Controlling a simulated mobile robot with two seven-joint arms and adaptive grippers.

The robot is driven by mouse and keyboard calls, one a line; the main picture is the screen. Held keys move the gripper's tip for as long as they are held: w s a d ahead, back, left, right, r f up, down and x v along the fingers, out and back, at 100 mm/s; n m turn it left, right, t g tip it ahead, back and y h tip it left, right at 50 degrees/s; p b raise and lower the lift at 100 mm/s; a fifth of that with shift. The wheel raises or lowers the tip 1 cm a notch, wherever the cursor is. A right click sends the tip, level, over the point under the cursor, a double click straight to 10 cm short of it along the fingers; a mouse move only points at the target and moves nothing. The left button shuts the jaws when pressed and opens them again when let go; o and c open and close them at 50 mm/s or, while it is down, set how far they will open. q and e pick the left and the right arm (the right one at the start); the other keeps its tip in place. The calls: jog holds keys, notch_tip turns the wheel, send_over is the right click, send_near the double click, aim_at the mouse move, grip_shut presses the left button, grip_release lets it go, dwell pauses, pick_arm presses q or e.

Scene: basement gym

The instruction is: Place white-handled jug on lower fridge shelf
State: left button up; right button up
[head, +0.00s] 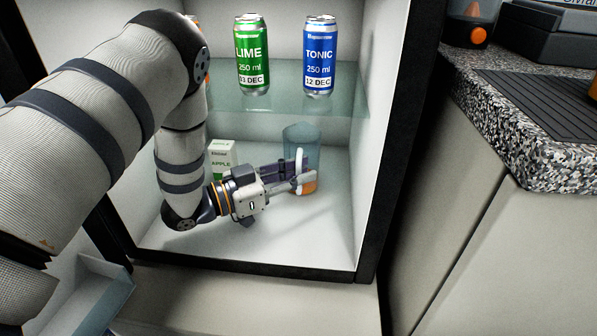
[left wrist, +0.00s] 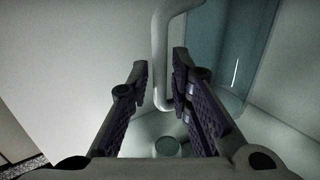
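The jug (head: 300,140) is clear bluish with a white handle and something orange at its bottom. It stands upright on the floor of the lower fridge compartment (head: 250,245). My left gripper (head: 300,182) is inside that compartment, at the handle side of the jug. In the left wrist view its two fingers (left wrist: 160,85) are apart, and the white handle (left wrist: 163,50) comes down between their tips. I see a gap beside the left finger; contact with the right finger is unclear. The jug's wall (left wrist: 242,50) is beyond the right finger. My right gripper is not in view.
A small apple carton (head: 222,155) stands behind my left arm in the lower compartment. A green lime can (head: 251,55) and a blue tonic can (head: 320,57) stand on the glass shelf (head: 285,88) above. A speckled counter (head: 500,110) is right of the fridge.

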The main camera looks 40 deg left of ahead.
pick_arm(q)
jog(key=shift+f+b, duration=0.25)
jog(key=shift+b, duration=0.35)
jog(key=v, duration=0.2)
jog(key=p+v, duration=0.1)
jog(key=v, duration=0.1)
jog(key=p+v, duration=0.1)
jog(key=v, duration=0.2)
jog(key=shift+r, duration=0.3)
notch_tip(320, 180, up, 8)
jog(key=p, duration=0.3)
jog(key=shift+s, duration=0.2)
jog(key=shift+a+f, duration=0.1)
jog(key=shift+f, duration=0.05)
